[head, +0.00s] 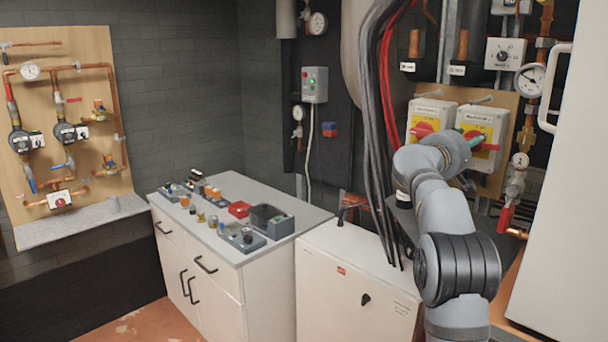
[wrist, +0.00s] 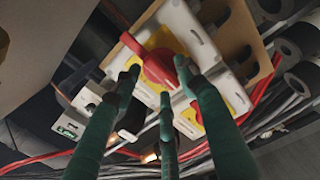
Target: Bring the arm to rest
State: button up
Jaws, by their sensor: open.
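My arm (head: 455,215) reaches up and away on the right of the head view, bent at its far end. My gripper (head: 474,138) is there, in front of the right switch box (head: 494,122), mostly hidden by the arm. In the wrist view my gripper (wrist: 160,85) shows green fingers spread apart, with nothing clasped between them. A red rotary handle (wrist: 156,68) on a yellow plate lies just beyond the fingertips. I cannot tell whether a finger touches it.
A left switch box (head: 431,112) stands beside the right one. Hanging cables (head: 375,130), a gauge pipe (head: 528,120) and a white panel (head: 565,200) are close to the arm. A white cabinet (head: 350,275) stands below. A counter (head: 225,240) holds several small parts.

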jog(key=shift+s+a, duration=0.1)
jog(key=shift+a, duration=0.05)
jog(key=v, duration=1.2)
jog(key=w+d+m, duration=0.3)
jog(key=w+d, duration=0.5)
jog(key=d, duration=0.1)
jog(key=shift+w, duration=0.3)
